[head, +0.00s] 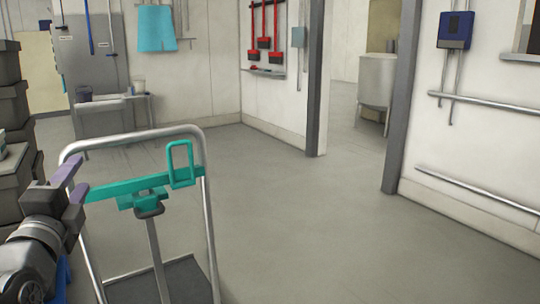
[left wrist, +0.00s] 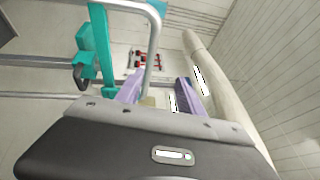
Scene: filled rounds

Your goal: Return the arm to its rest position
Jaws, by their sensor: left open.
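My left gripper (head: 79,181) comes in at the lower left of the head view. Its purple fingers are apart, with nothing between them. They also show in the left wrist view (left wrist: 157,86), spread with a clear gap. A teal bar with a rectangular loop (head: 135,184) sits on an upright post just right of the fingers. In the left wrist view the teal bar (left wrist: 103,45) is left of the fingers and apart from them. My right gripper is in neither view.
A trolley with a tall metal tube handle (head: 210,240) stands close in front of the gripper. Dark stacked crates (head: 10,95) are at the left edge. The grey floor (head: 300,220) to the right is clear. A doorway and a steel vessel (head: 376,80) are farther back.

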